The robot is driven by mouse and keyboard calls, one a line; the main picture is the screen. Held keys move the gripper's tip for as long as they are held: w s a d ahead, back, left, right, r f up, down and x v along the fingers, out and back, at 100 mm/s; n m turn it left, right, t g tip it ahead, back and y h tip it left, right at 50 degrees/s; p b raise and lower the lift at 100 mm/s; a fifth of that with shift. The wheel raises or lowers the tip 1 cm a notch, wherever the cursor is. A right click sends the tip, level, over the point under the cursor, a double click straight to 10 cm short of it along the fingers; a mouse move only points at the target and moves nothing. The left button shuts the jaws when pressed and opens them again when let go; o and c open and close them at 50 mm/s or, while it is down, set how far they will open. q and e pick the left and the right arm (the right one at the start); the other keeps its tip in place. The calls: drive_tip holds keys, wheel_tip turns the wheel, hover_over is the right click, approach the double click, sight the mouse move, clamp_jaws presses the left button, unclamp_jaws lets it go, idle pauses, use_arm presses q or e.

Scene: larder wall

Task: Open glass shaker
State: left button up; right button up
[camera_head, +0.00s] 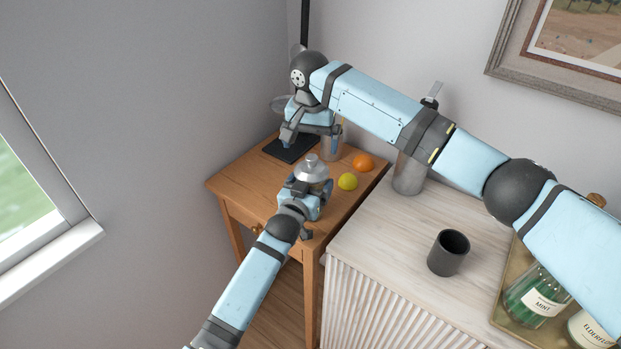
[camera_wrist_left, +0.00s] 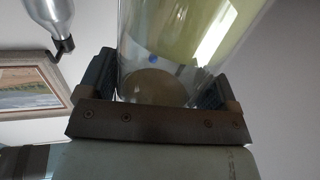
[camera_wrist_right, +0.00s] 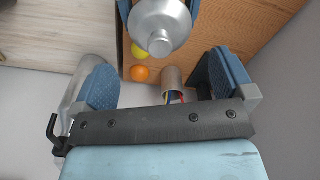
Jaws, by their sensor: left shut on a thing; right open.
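The glass shaker shows its silver domed cap (camera_head: 312,172) in the head view, above the small wooden table. My left gripper (camera_head: 304,198) is shut around its clear glass body (camera_wrist_left: 170,40), which fills the gap between the fingers in the left wrist view. The cap is seated on top, with a narrower knob. My right gripper (camera_head: 311,134) is open and empty, behind and above the shaker in the head view. In the right wrist view the cap (camera_wrist_right: 160,28) lies at the top edge, beyond the open fingers and not between them.
The wooden table (camera_head: 240,178) holds a yellow fruit (camera_head: 348,181), an orange (camera_head: 364,162) and a dark mat (camera_head: 288,150). A cup with coloured sticks (camera_wrist_right: 172,78) shows in the right wrist view. A metal tumbler (camera_head: 408,175), a dark cup (camera_head: 448,253) and a bottle tray stand on the pale cabinet.

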sight(311, 159)
drive_tip(key=s+r+t, duration=0.4)
drive_tip(key=r, duration=0.1)
drive_tip(key=shift+n+h, duration=0.3)
drive_tip(key=x, duration=1.2)
drive_tip(key=shift+s+a, duration=0.25)
drive_tip(key=shift+a, duration=0.1)
drive_tip(key=c, duration=1)
drive_tip(key=shift+r, duration=0.25)
drive_tip(key=shift+c, duration=0.2)
drive_tip(key=shift+r, duration=0.95)
